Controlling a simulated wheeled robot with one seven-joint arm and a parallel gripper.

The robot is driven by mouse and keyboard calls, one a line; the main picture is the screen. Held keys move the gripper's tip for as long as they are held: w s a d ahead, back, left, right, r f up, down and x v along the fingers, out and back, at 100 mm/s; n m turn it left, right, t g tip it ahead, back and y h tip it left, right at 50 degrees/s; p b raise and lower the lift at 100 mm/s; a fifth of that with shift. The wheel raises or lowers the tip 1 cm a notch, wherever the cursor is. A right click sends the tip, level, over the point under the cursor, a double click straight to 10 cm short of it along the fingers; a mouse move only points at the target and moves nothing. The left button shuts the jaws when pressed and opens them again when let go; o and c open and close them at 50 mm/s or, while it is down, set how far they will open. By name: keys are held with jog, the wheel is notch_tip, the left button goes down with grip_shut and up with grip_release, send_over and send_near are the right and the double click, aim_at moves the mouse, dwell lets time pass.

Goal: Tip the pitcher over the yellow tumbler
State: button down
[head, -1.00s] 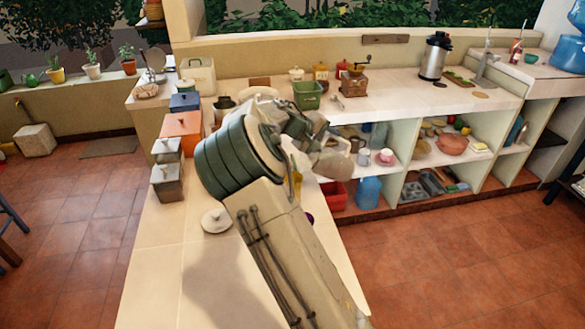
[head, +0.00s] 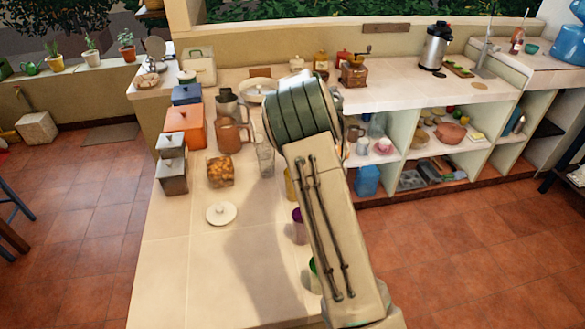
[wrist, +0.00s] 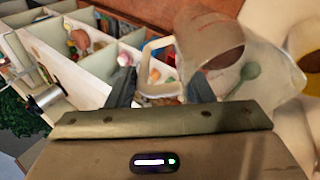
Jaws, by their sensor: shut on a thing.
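In the wrist view my gripper (wrist: 160,92) is shut on the pale handle of the pitcher (wrist: 208,38). The pitcher is see-through with a brownish tint at one part and looks tilted in this view. A yellow rim, likely the yellow tumbler (wrist: 313,63), is cut off at the right edge, beside the pitcher. In the head view the yellow tumbler (head: 290,187) stands on the counter, mostly hidden by my arm. My gripper and the pitcher are hidden behind my arm there. I cannot tell whether anything flows out.
A purple tumbler (head: 299,226) and a green one (head: 314,275) stand close to my arm. A clear glass (head: 266,161), a brown jug (head: 232,136), a jar of orange-brown food (head: 220,171) and a white lid (head: 221,213) stand left. The counter's near left part is clear.

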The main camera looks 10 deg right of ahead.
jog(key=shift+w+d+f+g+y, duration=0.1)
jog(key=shift+w+d+g+y, duration=0.05)
jog(key=shift+d+y, duration=0.45)
jog(key=shift+w+d+f+g+y, duration=0.1)
jog(key=shift+w+d+f+y, duration=0.1)
jog(key=shift+d+y, duration=0.3)
jog(key=shift+w+d+f+g+y, duration=0.1)
jog(key=shift+w+d+g+y, duration=0.05)
jog(key=shift+d+y, duration=0.45)
jog(key=shift+w+d+f+y, duration=0.2)
jog(key=shift+d+f+y, duration=0.15)
jog(key=shift+d+y, duration=0.3)
jog(key=shift+w+d+f+g+y, duration=0.25)
jog(key=shift+d+f+g+y, duration=0.15)
jog(key=shift+d+f+y, duration=0.35)
jog(key=shift+a+r, duration=0.1)
jog(key=shift+a, duration=0.05)
